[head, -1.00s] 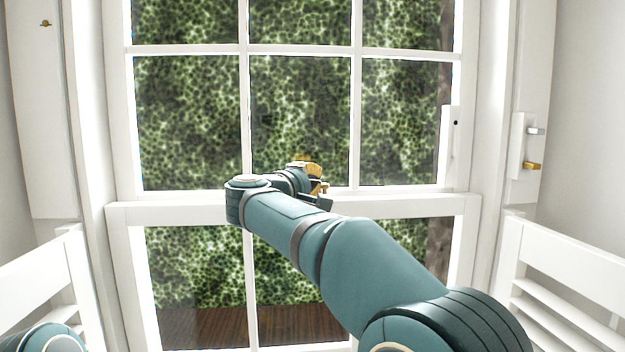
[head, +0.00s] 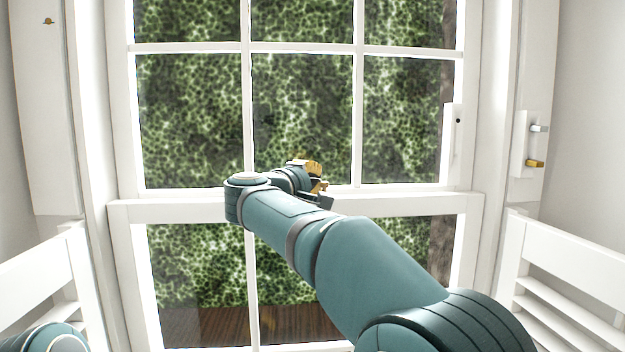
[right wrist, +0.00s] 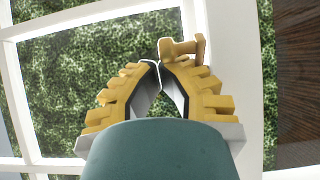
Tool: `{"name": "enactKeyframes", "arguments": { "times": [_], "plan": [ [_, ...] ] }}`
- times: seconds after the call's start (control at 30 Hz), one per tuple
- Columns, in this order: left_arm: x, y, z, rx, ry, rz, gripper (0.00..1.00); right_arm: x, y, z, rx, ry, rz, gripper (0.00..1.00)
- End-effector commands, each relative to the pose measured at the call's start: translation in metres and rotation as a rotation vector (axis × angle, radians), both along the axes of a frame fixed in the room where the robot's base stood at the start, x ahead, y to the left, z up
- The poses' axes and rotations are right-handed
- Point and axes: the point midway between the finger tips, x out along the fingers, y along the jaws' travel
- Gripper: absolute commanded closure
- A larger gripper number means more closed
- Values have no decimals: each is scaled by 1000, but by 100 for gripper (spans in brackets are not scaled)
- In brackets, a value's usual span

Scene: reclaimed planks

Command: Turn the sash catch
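The brass sash catch (right wrist: 183,48) shows in the right wrist view as a small yellow lever with an upright end piece, by the white meeting rail. My right gripper (right wrist: 158,68) has stepped yellow fingers whose tips come together just beside the catch. The catch is at the outer side of the right-hand fingertip, very close to it; I cannot tell whether they touch. Nothing shows between the fingertips. In the head view my right gripper (head: 315,178) is at the meeting rail, partly hidden by my wrist, and the catch is hard to separate from the yellow fingers. My left gripper is out of view.
The white sash window (head: 180,209) fills the middle, with dark foliage behind the glass. A white plate with a silver and a brass lever (head: 535,163) is on the right frame. White slatted panels (head: 565,265) stand at both lower sides.

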Motion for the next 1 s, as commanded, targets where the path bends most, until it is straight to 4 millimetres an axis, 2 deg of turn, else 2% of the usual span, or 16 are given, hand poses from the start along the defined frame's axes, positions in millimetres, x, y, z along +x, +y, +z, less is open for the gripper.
{"name": "enactKeyframes", "arguments": {
  "times": [0.8,1.0],
  "plan": [
    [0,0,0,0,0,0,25,0,1,-2,0,4,2,100],
    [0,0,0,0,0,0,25,-13,10,-1,-1,4,4,100]
  ]
}}
